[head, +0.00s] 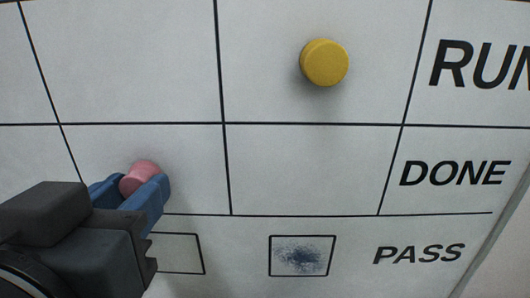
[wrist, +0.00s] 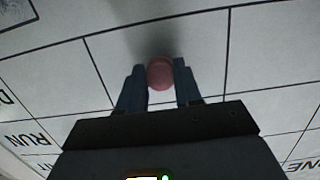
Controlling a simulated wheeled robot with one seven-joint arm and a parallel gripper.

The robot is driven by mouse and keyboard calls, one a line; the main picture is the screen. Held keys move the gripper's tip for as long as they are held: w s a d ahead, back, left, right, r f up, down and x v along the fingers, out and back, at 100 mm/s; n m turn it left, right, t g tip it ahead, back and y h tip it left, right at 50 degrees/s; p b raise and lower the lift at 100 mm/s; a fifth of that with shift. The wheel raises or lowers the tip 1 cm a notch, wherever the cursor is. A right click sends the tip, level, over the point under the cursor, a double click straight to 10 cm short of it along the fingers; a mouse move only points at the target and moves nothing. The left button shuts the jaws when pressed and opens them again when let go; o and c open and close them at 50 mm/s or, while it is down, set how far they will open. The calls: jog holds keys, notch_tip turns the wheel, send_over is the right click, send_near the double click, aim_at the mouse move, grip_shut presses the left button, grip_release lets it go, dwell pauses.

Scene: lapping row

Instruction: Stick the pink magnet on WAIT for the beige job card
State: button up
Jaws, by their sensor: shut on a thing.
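The pink magnet (head: 141,174) is a short round plug held between the blue fingers of my gripper (head: 136,187), at the lower left of the head view. In the wrist view the pink magnet (wrist: 160,75) sits between the two fingertips of my gripper (wrist: 160,82), with the white board behind it. My gripper is shut on it. In the head view it appears in front of a DONE row cell. I cannot tell whether the magnet touches the board. No WAIT label and no beige job card show in either view.
A yellow magnet (head: 324,62) is on the board in the RUN row. The board (head: 300,165) has a black grid with RUN, DONE and PASS labels at the right. The PASS row has outlined boxes; one holds a dark blue smudge (head: 301,257). The DONE cell beside the label is clear.

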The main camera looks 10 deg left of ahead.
jog(key=shift+s+d, duration=0.15)
jog(key=shift+s, duration=0.45)
jog(key=shift+s, duration=0.35)
jog(key=shift+s+d, duration=0.2)
jog(key=shift+s, duration=0.25)
jog(key=shift+f+v, duration=0.25)
jog(key=shift+v, duration=1.2)
jog(key=shift+f+v, duration=0.2)
jog(key=shift+v, duration=1.3)
